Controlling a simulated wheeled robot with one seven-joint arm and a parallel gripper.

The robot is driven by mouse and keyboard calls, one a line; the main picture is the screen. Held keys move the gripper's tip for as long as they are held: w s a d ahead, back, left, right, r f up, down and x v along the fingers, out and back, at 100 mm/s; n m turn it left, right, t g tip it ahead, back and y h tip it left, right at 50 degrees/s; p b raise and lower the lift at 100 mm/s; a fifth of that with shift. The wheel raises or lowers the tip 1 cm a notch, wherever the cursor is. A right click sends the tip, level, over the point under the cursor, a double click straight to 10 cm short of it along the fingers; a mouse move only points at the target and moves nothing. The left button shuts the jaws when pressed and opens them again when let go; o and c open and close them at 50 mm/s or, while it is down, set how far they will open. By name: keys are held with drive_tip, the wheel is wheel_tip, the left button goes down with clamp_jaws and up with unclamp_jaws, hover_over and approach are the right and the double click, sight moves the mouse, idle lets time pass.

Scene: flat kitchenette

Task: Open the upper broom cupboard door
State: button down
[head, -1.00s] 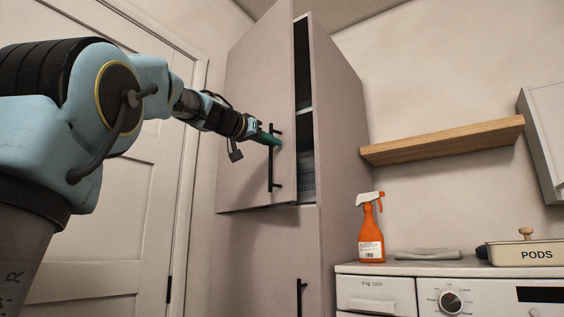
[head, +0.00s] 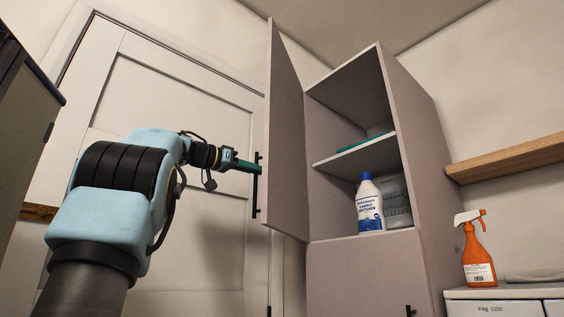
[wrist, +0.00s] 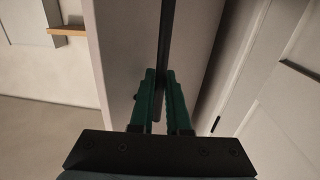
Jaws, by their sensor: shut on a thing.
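The upper broom cupboard door (head: 287,130) stands wide open, swung out to the left of the cupboard (head: 420,150). Its black bar handle (head: 256,190) is on the door's outer face near the free edge. My gripper (head: 256,168) is shut on this handle. In the wrist view the green fingers (wrist: 163,95) are on either side of the dark handle bar (wrist: 165,40). Inside, a shelf (head: 355,147) carries a flat green thing.
The lower cupboard door (head: 365,275) is shut. A white room door (head: 160,90) is behind my arm. A dark cabinet (head: 25,120) stands at the left edge.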

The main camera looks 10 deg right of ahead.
drive_tip(key=w+a+m+g+p, duration=0.1)
drive_tip(key=w+a+g+p, duration=0.1)
drive_tip(key=w+a+p, duration=0.2)
drive_tip(key=shift+w+a+h, duration=0.4)
drive_tip(key=shift+w+a, duration=0.3)
drive_tip(key=shift+a, duration=0.3)
drive_tip(key=shift+r+m, duration=0.1)
drive_tip(key=shift+m, duration=0.2)
drive_tip(key=c, duration=0.9)
unclamp_jaws()
drive_tip(key=v, duration=1)
drive_tip(key=shift+a, duration=0.4)
